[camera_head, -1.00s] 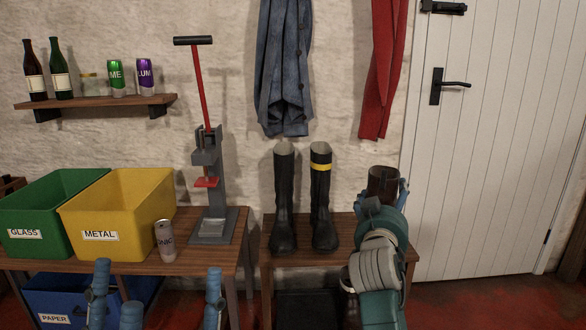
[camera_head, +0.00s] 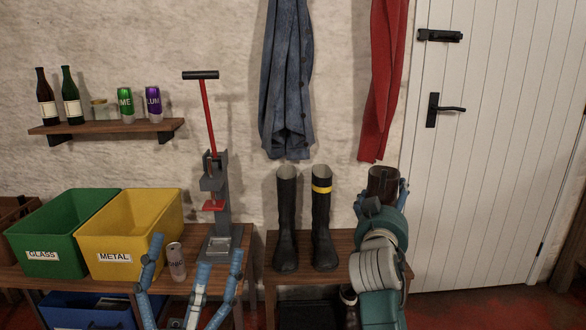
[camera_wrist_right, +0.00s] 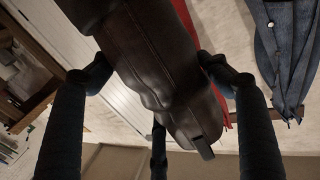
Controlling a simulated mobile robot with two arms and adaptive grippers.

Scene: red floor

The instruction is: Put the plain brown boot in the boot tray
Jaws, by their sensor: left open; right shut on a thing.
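The plain brown boot (camera_head: 383,180) is in my right gripper (camera_head: 381,189), in front of the wall at the right end of the bench. My arm hides its lower part in the head view. In the right wrist view the dark leather boot (camera_wrist_right: 150,60) lies between the fingers, which are shut on it. A dark, low tray (camera_head: 305,313) shows in part under the bench, at the bottom edge; this looks like the boot tray. My left gripper (camera_head: 197,247) is open and empty, in front of the left table near the can.
Two black boots, one plain (camera_head: 286,225) and one yellow-banded (camera_head: 322,225), stand on the bench (camera_head: 340,240). A partly hidden brown item (camera_head: 348,296) is below the bench. Green (camera_head: 62,235) and yellow (camera_head: 130,235) bins, a can (camera_head: 176,262) and a red-handled press (camera_head: 215,190) stand left.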

